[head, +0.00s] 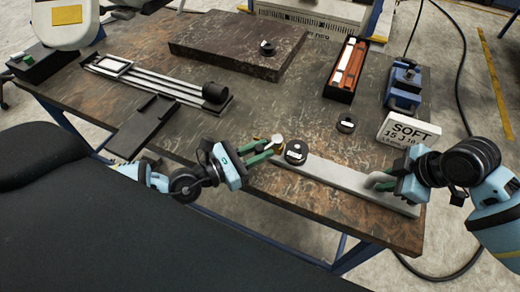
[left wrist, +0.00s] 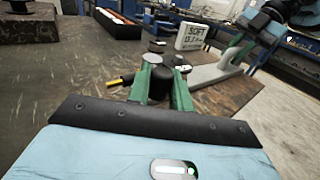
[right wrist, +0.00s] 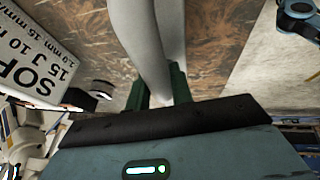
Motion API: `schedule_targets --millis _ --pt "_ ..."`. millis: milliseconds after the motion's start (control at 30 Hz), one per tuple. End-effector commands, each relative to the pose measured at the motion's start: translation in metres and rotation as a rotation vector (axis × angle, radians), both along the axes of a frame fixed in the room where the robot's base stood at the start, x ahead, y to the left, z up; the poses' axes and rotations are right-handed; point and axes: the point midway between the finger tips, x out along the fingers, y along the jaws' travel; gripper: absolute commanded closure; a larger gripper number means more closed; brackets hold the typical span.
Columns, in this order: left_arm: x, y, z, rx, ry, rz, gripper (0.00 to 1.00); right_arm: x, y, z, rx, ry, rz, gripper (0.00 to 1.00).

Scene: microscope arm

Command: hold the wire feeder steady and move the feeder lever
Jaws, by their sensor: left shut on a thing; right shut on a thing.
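What I take to be the wire feeder is a long light-grey bar (head: 340,182) lying along the table's front right, with a round black part (head: 297,152) at its left end. My left gripper (head: 277,143) is shut on a dark part at that end; a brass pin (left wrist: 120,81) sticks out beside the fingers in the left wrist view. A pale grey curved piece (right wrist: 148,45), apparently the lever, rises near the bar's right end. My right gripper (head: 378,183) is shut on it; the right wrist view shows it between the green fingers (right wrist: 160,98). The exact grip contacts are partly hidden.
A white sign (head: 408,130) and a blue vice (head: 404,88) stand at the table's right. A small black disc (head: 345,124) and a black tray (head: 347,70) lie behind the bar. A dark stone plate (head: 235,45) is at the back; a rail fixture (head: 155,82) is at left.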

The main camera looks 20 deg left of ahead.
Motion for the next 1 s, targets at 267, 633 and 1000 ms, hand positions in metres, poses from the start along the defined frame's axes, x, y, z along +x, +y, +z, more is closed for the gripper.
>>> schedule_targets --millis 267,633,1000 --pt "-0.001 -0.006 0.001 -0.011 -0.004 0.051 1.00 0.001 0.001 0.003 0.004 -0.004 0.000 1.00" --pt "-0.005 -0.016 0.003 -0.024 -0.001 0.221 1.00 0.000 0.002 0.002 0.005 -0.003 0.001 1.00" --pt "-0.005 -0.030 0.003 -0.031 0.002 0.464 1.00 0.000 0.002 0.002 0.005 -0.004 0.003 1.00"
